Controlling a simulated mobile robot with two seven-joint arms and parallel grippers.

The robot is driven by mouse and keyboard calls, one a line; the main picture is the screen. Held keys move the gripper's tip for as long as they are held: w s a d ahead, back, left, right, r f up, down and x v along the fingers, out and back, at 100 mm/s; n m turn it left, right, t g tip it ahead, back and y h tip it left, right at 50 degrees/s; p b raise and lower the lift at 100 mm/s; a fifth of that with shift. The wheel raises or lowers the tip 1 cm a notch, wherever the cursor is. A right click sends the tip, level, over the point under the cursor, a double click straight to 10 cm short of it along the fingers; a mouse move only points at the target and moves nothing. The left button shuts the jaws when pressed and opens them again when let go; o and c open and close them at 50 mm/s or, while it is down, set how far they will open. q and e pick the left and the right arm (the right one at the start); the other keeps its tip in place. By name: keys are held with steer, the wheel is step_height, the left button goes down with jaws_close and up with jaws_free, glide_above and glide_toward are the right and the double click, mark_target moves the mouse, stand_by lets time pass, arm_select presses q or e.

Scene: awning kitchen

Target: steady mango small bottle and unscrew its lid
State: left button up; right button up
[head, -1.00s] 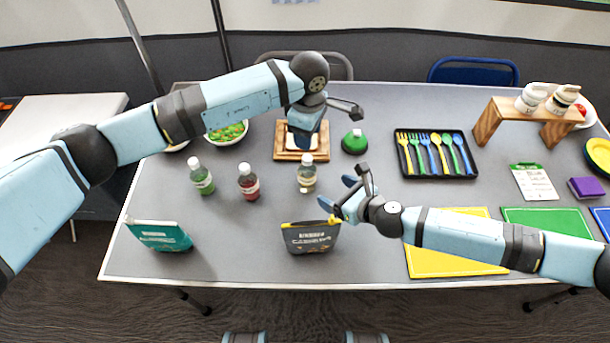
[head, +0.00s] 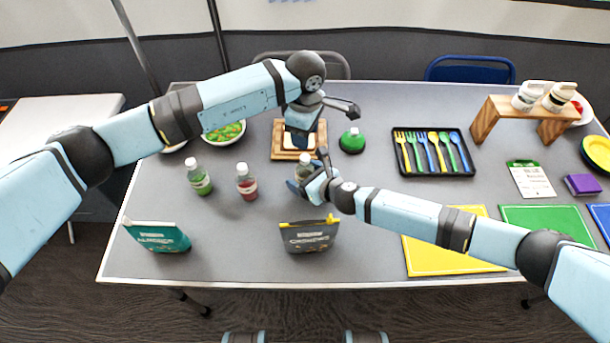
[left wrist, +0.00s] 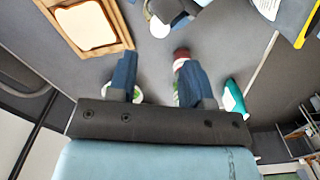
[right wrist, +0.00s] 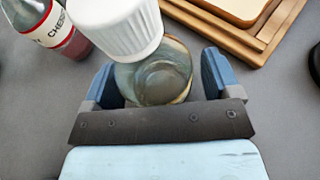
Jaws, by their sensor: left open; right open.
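The mango small bottle (head: 304,168), with a white cap and pale contents, stands upright on the grey table. Its label is not readable. In the right wrist view its white cap (right wrist: 115,25) and clear body (right wrist: 155,80) fill the space between the fingers. My right gripper (head: 309,174) is open around the bottle's body, with a gap seen beside the right finger. My left gripper (head: 325,118) is open and empty, raised above the table behind the bottle, near the bread board. In the left wrist view the bottle's cap (left wrist: 159,27) shows beyond the open fingers.
A red bottle (head: 247,186) and a green bottle (head: 199,181) stand left of the mango bottle. A dark pouch (head: 309,238) is in front, a teal pouch (head: 160,239) front left. The bread board (head: 281,152) and a green-topped object (head: 352,143) are behind.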

jaws_close()
arm_select(q)
steer(key=shift+s+d, duration=0.1)
steer(key=shift+d, duration=0.25)
steer(key=s+d+r+h, duration=0.1)
steer(key=d+r+h, duration=0.4)
steer(key=d+h, duration=0.25)
steer(key=d+r+h, duration=0.6)
steer(key=d, duration=0.3)
steer(key=w+d+r+n+t+h, duration=0.1)
steer(key=w+r+n+t+h, duration=0.4)
steer(key=r, duration=0.4)
steer(key=w+a+r+n+t+y, duration=0.35)
steer(key=w+n+t, duration=0.25)
steer(key=n+t, duration=0.5)
steer(key=w+a+f+n+t+y, duration=0.2)
steer(key=w+a+f+n+y, duration=0.25)
steer(key=a+n+y, duration=0.45)
steer(key=n+g+y, duration=0.6)
steer(key=n+g, duration=0.1)
steer(key=g, duration=1.1)
glide_above(305, 157)
steer(key=f, duration=1.8)
steer(key=shift+w+f, duration=0.2)
steer(key=shift+w, duration=0.1)
steer(key=shift+s+f+m, duration=0.15)
steer(key=shift+s+m, duration=0.1)
steer(key=shift+m, duration=0.05)
steer(key=shift+f, duration=3.9)
